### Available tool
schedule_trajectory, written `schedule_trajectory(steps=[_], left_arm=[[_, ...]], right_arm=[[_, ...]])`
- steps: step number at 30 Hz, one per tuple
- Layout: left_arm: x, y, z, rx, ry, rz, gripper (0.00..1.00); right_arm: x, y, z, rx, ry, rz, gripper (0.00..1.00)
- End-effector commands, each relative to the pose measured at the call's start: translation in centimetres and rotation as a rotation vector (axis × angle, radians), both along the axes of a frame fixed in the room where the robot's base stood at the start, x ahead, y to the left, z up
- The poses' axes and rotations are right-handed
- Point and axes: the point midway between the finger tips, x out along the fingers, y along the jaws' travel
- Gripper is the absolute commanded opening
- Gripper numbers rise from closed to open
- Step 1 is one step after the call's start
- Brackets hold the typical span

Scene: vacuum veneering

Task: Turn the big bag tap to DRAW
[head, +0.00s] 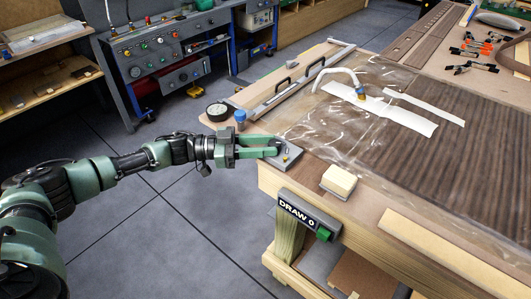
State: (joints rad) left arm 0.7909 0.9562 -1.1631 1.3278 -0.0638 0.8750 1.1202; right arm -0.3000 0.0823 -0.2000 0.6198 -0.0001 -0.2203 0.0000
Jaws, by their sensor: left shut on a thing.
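My left gripper (280,146) reaches in from the left to the near left corner of the bench. Its green fingers are closed over a small grey plate (291,160) with a yellow detail, which looks like the big bag tap. The fingers hide most of the part they grip, so its handle position cannot be read. The clear bag (315,125) lies over the bench beside it. My right gripper is not in view.
A grey box reading "DRAW 0" (297,211) with a green button (324,233) is on the bench front. A sanding-block-like pad (340,180), a blue-capped jar (240,117) and a round dial (218,111) are nearby. Open floor (150,215) lies left.

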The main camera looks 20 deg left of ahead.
Motion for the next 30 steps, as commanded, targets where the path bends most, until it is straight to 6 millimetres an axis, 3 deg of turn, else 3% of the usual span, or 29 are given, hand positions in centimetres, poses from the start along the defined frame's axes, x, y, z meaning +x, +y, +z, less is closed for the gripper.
schedule_trajectory(steps=[7, 23, 24, 25, 30], left_arm=[[0.28, 0.04, -0.13, -0.001, -0.001, -0.086, 0.0], [0.27, 0.02, 0.05, -0.002, -0.001, -0.113, 0.0], [0.27, 0.02, 0.05, -0.002, -0.001, -0.113, 0.35], [0.28, 0.01, 0.06, -0.002, -0.001, -0.113, 0.4], [0.27, 0.01, 0.06, -0.002, -0.001, -0.113, 0.4]], right_arm=[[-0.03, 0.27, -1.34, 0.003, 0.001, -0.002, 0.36], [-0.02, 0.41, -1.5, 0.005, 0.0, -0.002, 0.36], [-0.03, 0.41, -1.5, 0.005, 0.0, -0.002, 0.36], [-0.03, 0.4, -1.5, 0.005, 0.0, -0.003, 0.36], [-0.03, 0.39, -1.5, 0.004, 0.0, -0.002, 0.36]])
